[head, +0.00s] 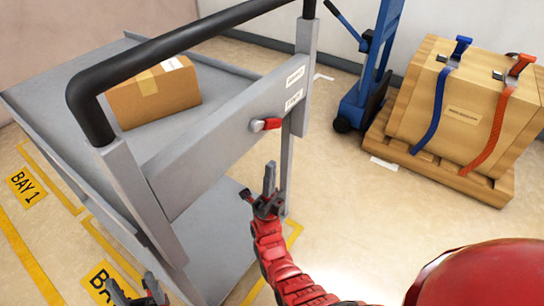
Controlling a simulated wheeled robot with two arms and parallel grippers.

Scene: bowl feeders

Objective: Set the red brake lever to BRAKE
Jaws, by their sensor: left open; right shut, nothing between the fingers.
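The red brake lever (266,124) sits on the grey front panel of the cart, near its right upright. My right gripper (269,178) is below the lever in the picture, pointing up, shut and empty, apart from the lever. My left gripper (136,287) is at the bottom left edge, open and empty, partly cut off by the frame.
The grey cart (195,180) has a black push handle (180,42) across its front and a cardboard box (155,95) on top. A blue hand truck (368,75) and a strapped crate (462,105) on a pallet stand at the right. The floor between is clear.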

